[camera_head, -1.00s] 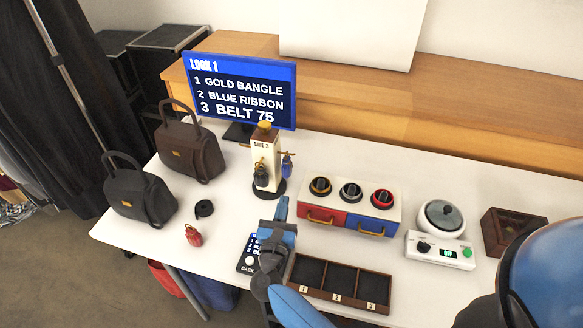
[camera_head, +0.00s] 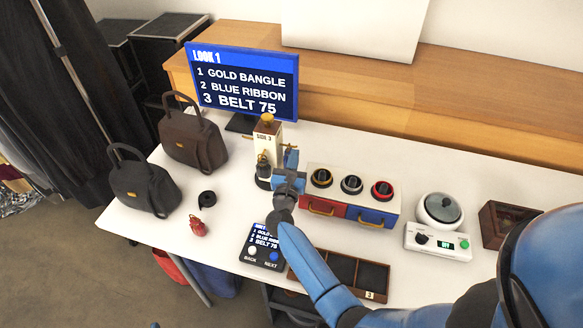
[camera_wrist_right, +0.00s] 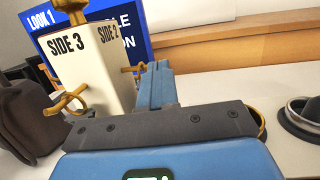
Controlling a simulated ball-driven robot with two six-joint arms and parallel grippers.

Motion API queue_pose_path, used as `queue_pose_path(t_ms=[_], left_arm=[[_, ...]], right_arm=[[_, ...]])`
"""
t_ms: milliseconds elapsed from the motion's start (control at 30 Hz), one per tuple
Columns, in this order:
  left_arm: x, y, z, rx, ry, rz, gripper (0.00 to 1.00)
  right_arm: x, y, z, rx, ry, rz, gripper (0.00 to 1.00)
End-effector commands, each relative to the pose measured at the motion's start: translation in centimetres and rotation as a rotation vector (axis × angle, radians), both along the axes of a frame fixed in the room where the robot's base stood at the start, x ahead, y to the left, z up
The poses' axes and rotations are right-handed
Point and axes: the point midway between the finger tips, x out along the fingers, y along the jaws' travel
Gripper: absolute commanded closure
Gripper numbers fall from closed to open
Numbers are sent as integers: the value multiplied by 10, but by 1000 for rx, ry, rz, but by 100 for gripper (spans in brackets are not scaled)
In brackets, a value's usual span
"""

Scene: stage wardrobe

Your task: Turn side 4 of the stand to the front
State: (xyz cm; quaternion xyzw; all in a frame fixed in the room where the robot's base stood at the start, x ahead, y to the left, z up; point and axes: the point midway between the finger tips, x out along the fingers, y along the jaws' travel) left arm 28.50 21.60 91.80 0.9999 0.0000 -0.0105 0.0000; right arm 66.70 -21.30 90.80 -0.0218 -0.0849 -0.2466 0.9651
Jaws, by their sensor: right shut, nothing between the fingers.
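The stand (camera_head: 267,139) is a cream block on a dark round base, with a gold knob on top and gold pegs on its sides. Its face marked SIDE 3 points toward me in the head view. In the right wrist view the stand (camera_wrist_right: 90,62) shows SIDE 3 on the left and SIDE 2 on the right. A dark item hangs on its left peg. My right gripper (camera_head: 291,160) is shut and empty, close at the stand's right side; whether it touches cannot be told. Its fingers also show in the wrist view (camera_wrist_right: 156,85). My left gripper is out of view.
A screen (camera_head: 245,80) stands behind the stand. Two handbags (camera_head: 192,135) are at left, with a black roll (camera_head: 207,197) and red item (camera_head: 198,227) in front. Drawers with round knobs (camera_head: 352,205), a compartment tray (camera_head: 344,268) and a button panel (camera_head: 262,247) lie right and front.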

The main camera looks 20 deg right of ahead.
Motion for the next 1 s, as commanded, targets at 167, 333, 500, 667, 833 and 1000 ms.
queue_pose_path(t_ms=[167,333,500,667,833,1000], left_arm=[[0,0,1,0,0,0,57],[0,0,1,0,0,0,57],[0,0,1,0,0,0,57],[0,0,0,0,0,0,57],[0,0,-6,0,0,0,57],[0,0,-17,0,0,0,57]], right_arm=[[7,-4,2,0,0,0,100],[8,-5,1,1,0,0,100],[8,-5,1,0,0,0,100],[8,-6,1,1,0,7,100],[11,-10,0,0,0,49,100],[15,-17,-2,0,-1,135,100]])
